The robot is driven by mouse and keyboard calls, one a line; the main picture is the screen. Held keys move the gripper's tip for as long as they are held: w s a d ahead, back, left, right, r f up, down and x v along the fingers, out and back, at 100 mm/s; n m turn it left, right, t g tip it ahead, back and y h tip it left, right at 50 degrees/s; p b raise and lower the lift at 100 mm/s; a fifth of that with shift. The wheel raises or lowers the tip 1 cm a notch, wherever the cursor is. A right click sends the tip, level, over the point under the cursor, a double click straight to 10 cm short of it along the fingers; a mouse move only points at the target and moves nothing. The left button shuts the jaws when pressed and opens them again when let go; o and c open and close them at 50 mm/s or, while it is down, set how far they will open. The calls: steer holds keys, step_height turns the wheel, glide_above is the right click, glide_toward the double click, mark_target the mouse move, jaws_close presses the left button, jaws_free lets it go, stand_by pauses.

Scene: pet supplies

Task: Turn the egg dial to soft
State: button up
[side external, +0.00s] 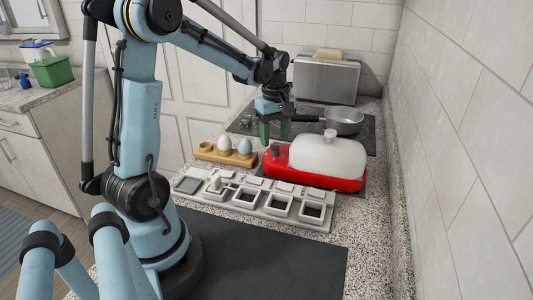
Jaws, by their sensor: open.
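The red egg cooker (318,178) with a white domed lid (328,157) stands on the counter at the middle right. A small dark knob (276,150), which looks like the egg dial, sits at the cooker's left end. Its markings and setting are too small to read. My gripper (275,138) points down with its green fingers just above and around the knob's area. It is open and looks empty. I cannot tell whether the fingers touch the knob.
A wooden holder (240,161) with eggs stands left of the cooker. A grey compartment tray (270,212) lies in front. A metal pot (343,121) sits on the dark hob behind, near a steel box (325,82). A tiled wall (460,150) borders the right. A dark mat (270,262) is clear.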

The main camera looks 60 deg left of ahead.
mark_target(275, 149)
steer(key=shift+f, duration=1.65)
steer(key=shift+c, duration=0.3)
jaws_close()
